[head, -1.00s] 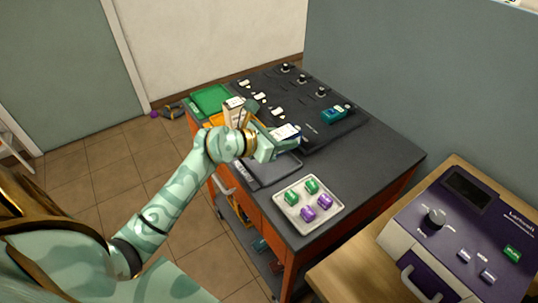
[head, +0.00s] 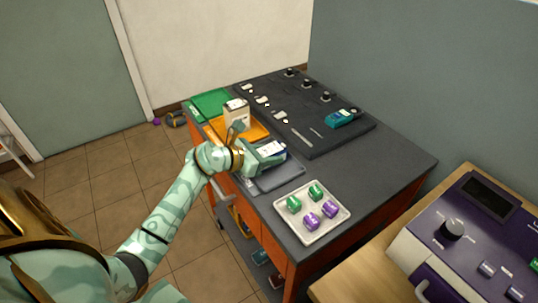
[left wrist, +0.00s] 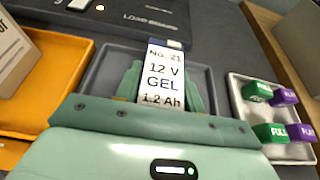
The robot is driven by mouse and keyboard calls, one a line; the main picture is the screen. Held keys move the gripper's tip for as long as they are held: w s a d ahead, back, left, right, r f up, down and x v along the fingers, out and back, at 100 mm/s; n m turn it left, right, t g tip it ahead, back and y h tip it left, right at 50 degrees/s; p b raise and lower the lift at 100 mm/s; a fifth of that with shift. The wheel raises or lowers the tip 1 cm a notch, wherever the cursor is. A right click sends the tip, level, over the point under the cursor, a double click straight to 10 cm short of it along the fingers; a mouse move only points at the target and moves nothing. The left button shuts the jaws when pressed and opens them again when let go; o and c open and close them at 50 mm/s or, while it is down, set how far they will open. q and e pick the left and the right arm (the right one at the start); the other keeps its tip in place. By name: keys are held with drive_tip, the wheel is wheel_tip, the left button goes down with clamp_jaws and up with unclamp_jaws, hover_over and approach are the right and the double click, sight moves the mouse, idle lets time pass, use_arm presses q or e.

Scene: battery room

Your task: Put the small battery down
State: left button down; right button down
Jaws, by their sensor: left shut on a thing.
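The small battery (head: 272,149) is a slim block with a white label and dark blue end. In the left wrist view the battery (left wrist: 164,76) reads "No. 21, 12 V GEL, 1.2 Ah". My left gripper (head: 266,156) is shut on it, with a green finger on each side in the left wrist view. The gripper and battery are over the dark grey tray (head: 283,180) at the table's near edge. I cannot tell whether the battery touches the tray floor. My right gripper is not in view.
An orange tray (head: 257,131) with a tall white-and-brown box (head: 237,113) stands left of the grey tray, a green tray (head: 211,101) beyond. A white tray (head: 313,233) with green and purple blocks lies right. A black board (head: 305,115) with fittings lies behind.

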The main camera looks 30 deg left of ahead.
use_arm(q)
drive_tip(key=shift+f, duration=0.1)
drive_tip(key=c, duration=0.9)
unclamp_jaws()
drive_tip(key=shift+o, duration=0.2)
drive_tip(key=shift+r, duration=0.2)
drive_tip(key=p+v, duration=0.2)
drive_tip(key=v, duration=1)
